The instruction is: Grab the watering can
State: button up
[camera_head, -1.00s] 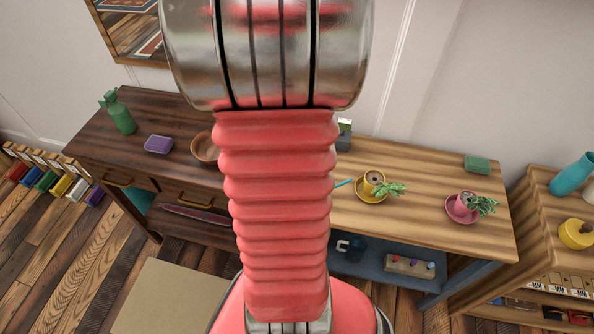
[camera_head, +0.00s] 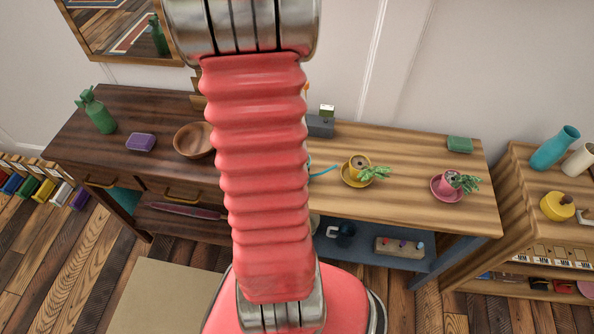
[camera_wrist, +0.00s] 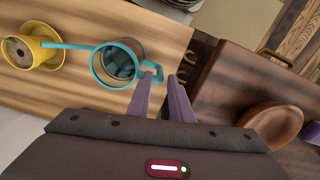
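The watering can (camera_wrist: 101,74) shows in the wrist view at upper left of centre, seen from above, with a teal rim and a dark inside. Its thin teal spout points left to a yellow pot, and its teal handle is on the right. My gripper (camera_wrist: 161,77) has two purple fingers with a gap between them and nothing visibly held. The left fingertip overlaps the handle in the picture; I cannot tell whether they touch. In the head view only the teal spout (camera_head: 323,171) shows, and my arm hides the rest of the can and my gripper.
A yellow pot (camera_head: 358,163) with a plant stands on a saucer by the spout. A pink potted plant (camera_head: 447,183) is further right. A wooden bowl (camera_head: 194,140), purple block (camera_head: 141,142) and green spray bottle (camera_head: 100,115) are on the dark bench at left. A grey box (camera_head: 320,126) stands behind.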

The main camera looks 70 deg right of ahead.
jog(key=shift+f, duration=0.7)
jog(key=shift+f, duration=2.6)
grip_shut()
